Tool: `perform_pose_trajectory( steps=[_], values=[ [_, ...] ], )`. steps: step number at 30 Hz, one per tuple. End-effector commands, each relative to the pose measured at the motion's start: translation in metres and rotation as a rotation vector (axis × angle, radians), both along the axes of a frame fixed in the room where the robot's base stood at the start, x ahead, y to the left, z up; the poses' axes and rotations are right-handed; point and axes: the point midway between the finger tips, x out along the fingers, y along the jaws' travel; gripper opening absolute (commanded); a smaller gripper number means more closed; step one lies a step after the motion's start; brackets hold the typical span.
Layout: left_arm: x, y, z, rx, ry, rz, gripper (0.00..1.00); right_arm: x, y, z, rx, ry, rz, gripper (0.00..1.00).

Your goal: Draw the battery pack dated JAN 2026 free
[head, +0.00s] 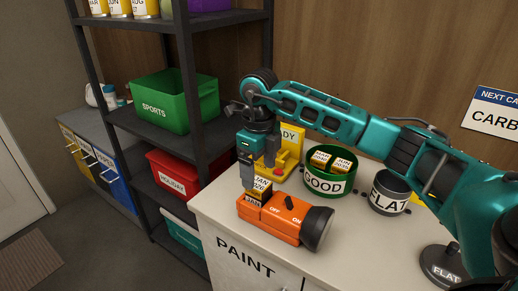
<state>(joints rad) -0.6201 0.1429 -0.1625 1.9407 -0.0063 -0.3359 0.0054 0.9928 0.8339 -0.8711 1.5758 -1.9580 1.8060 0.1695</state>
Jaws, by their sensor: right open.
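An orange flashlight (275,219) with a black head and an ON/OFF switch lies on the white counter. A battery pack (260,185) with a label that reads like JAN 2026 stands up out of its left end. Lettering starting with JAN also shows just below, partly cut off; I cannot tell if it is the same pack. My right gripper (260,168) points down above the pack with its fingers apart. One finger is close to the pack's left side; I cannot tell if it touches. My left gripper is not in view.
A yellow stand (290,145) marked "DY" is behind my gripper. A dark shelf (161,133) is left of the counter.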

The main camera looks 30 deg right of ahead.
Motion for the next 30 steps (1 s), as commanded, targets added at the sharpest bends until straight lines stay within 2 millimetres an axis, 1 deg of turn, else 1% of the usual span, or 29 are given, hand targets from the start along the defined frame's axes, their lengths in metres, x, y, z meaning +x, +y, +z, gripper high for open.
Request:
perform_pose_trajectory(
  steps=[1, 3, 6, 9, 14, 21, 23, 30],
  values=[
    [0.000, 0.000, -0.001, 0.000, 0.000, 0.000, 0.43, -0.001, 0.000, -0.011, 0.001, 0.005, 0.000, 0.83],
    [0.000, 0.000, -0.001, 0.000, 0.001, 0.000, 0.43, -0.001, 0.000, -0.023, 0.001, 0.004, 0.000, 0.83],
    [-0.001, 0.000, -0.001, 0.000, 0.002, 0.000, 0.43, -0.001, 0.001, -0.036, 0.002, 0.003, 0.001, 0.83],
    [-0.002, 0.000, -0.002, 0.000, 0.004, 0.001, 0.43, 0.000, 0.000, -0.045, 0.001, 0.000, 0.001, 0.83],
    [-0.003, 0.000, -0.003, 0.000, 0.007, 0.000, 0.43, 0.000, 0.000, -0.051, 0.002, 0.001, 0.001, 0.83],
    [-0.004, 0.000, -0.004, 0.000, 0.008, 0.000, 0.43, 0.000, 0.001, -0.052, 0.001, -0.001, 0.001, 0.83],
    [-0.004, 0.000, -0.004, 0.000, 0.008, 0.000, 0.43, 0.000, 0.001, -0.051, 0.001, -0.001, 0.001, 0.78],
    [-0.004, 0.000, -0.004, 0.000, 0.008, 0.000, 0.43, 0.000, 0.001, -0.051, 0.002, 0.000, 0.001, 0.55]
  ],
)
